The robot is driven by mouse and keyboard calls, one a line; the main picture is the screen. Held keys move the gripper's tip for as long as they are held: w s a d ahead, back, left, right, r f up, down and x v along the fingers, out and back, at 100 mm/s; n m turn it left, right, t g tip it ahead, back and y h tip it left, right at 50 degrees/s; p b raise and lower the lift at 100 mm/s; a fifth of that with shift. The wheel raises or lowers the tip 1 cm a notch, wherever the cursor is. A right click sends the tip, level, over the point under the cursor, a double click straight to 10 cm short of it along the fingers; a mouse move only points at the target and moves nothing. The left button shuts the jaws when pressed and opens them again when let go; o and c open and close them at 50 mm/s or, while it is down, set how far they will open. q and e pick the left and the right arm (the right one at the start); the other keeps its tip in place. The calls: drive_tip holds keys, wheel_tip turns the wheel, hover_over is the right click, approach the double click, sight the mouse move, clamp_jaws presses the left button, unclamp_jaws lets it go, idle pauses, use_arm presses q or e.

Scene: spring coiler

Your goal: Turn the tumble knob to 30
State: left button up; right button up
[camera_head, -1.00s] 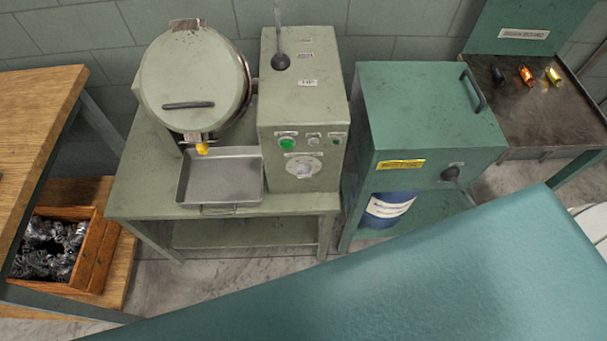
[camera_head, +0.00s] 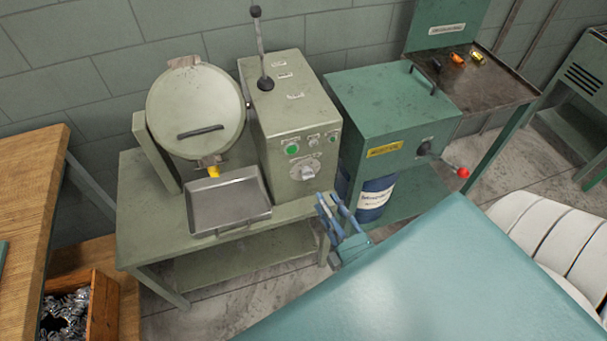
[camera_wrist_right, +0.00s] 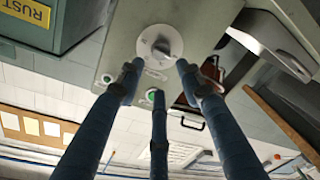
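The tumble knob (camera_head: 307,172) is a pale round dial with a raised grip on the front of the grey-green tumbler's control box (camera_head: 292,110). Below the labels, a green button (camera_head: 291,149) sits to its upper left. In the right wrist view the knob (camera_wrist_right: 162,45) shows close up, upside down, just past my fingertips; its markings are too small to read. My right gripper (camera_head: 330,203) has blue fingers and is in front of the box, below and right of the knob. The right wrist view shows its fingers (camera_wrist_right: 160,75) spread and empty. My left gripper is not in view.
A metal tray (camera_head: 228,203) sits below the round drum (camera_head: 195,105). A green cabinet (camera_head: 390,105) with a red-ball lever (camera_head: 463,172) stands to the right, a blue drum (camera_head: 375,198) beneath it. A black-knobbed lever (camera_head: 260,45) rises from the box top.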

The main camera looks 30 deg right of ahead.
sight(310, 178)
drive_tip(key=w, duration=0.2)
drive_tip(key=w+d, duration=0.1)
drive_tip(key=w, duration=0.2)
drive_tip(key=shift+p, duration=0.35)
drive_tip(key=w, duration=0.4)
drive_tip(key=shift+f, duration=0.1)
drive_tip(key=shift+w+d, duration=0.2)
drive_tip(key=shift+w, duration=0.35)
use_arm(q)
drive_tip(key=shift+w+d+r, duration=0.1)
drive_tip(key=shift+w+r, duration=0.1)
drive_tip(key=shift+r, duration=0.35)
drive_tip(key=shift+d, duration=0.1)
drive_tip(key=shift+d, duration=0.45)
use_arm(e)
drive_tip(key=c, duration=0.9)
